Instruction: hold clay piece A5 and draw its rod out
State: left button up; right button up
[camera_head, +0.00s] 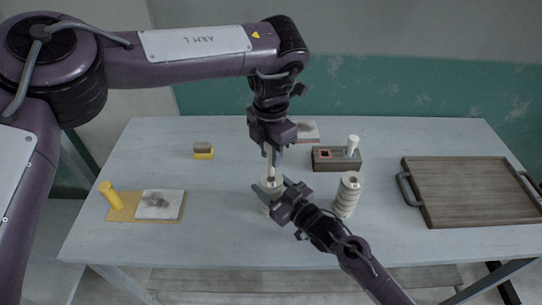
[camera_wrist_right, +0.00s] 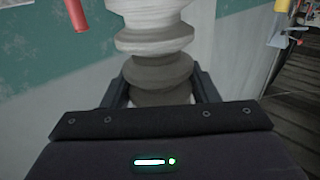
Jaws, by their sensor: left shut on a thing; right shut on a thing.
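A pale, ribbed clay piece (camera_head: 271,183) stands near the middle of the table, partly hidden by my grippers. I cannot read a label on it. My right gripper (camera_head: 280,200) is shut on it from the front right. In the right wrist view the clay piece (camera_wrist_right: 158,72) shows stacked, bulging rings, whiter above and greyer below, between the fingers of my right gripper (camera_wrist_right: 160,95). My left gripper (camera_head: 270,152) points down from above and is shut at the top of the piece, where the rod is. The rod itself is mostly hidden by the fingers.
A second ribbed clay piece (camera_head: 346,196) stands close to the right of my right gripper. Behind it is a dark box (camera_head: 336,165) with a white cylinder (camera_head: 352,144). A brown tray (camera_head: 470,192) lies right; a yellow board (camera_head: 122,207) lies left.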

jog(key=o, duration=1.5)
jog(key=v, duration=1.2)
jog(key=shift+d, duration=0.1)
